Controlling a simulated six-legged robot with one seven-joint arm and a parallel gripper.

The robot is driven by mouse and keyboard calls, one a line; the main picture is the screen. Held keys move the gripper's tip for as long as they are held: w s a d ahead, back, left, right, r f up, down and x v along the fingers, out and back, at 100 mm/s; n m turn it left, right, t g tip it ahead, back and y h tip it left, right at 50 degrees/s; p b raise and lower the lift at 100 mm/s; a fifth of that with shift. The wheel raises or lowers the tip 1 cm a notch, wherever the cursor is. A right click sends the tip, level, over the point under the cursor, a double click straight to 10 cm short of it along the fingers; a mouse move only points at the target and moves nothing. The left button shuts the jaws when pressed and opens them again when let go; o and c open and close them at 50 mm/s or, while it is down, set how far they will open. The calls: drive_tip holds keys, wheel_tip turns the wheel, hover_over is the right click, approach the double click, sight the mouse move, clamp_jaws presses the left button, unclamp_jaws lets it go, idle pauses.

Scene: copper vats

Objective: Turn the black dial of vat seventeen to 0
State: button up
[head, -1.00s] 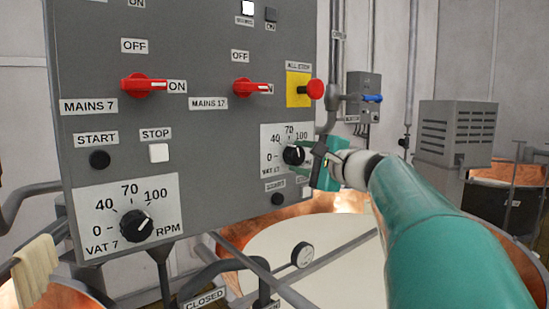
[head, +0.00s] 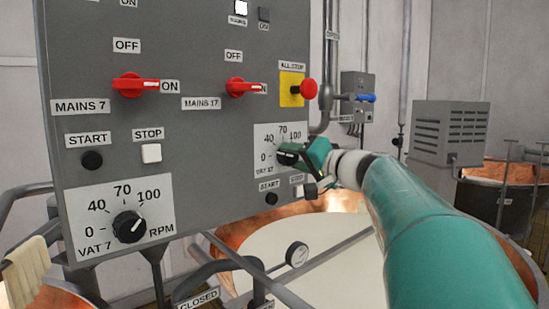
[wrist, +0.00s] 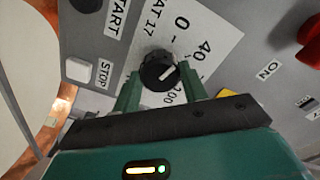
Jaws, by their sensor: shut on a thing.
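The black dial of vat 17 (head: 286,155) sits on a white scale plate marked 0, 40, 70 and 100, on the right of the grey panel. In the wrist view the round black dial (wrist: 157,69) has a white mark right of its middle, slanting toward the 40 side of the scale; the 70 is hidden. My green gripper (head: 300,154) is at the dial from the right. In the wrist view its two fingers (wrist: 160,84) stand either side of the dial, shut on it.
A red all-stop button (head: 308,89) on a yellow plate sits just above my gripper. The red mains 17 switch (head: 243,87) is up left, and a black start button (head: 271,199) is below the dial. The vat 7 dial (head: 129,226) is at lower left.

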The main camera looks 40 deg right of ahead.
drive_tip(key=shift+n, duration=1.7)
drive_tip(key=o, duration=1)
drive_tip(key=shift+s, duration=0.1)
drive_tip(key=s, duration=1.3)
drive_tip(key=shift+s+d, duration=0.2)
drive_tip(key=shift+s, duration=0.15)
